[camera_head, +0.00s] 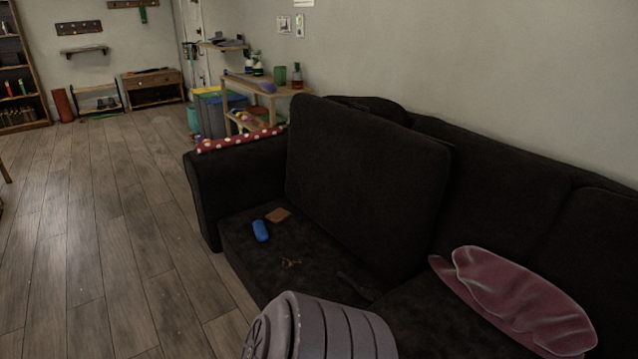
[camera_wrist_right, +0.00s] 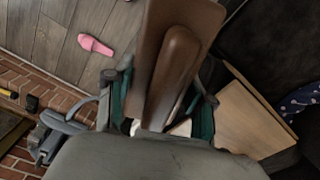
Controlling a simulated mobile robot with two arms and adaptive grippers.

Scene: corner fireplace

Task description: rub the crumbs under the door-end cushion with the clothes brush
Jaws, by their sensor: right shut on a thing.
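The door-end cushion (camera_head: 365,185) stands tilted up against the back of the dark sofa (camera_head: 205,200). A small scatter of brown crumbs (camera_head: 290,263) lies on that base. A blue case-like item (camera_head: 261,230) and a flat brown item (camera_head: 278,215) lie beyond the crumbs. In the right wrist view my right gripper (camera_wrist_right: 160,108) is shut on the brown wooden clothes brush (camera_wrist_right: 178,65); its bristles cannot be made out. The brush is not seen in the head view. My left gripper is in neither view.
A crumpled mauve cushion (camera_head: 520,300) lies on the sofa's right part. The wrist view shows a brick hearth (camera_wrist_right: 75,92), a pink slipper (camera_wrist_right: 95,44) and a pale wooden surface (camera_wrist_right: 240,120). The floor at left is clear.

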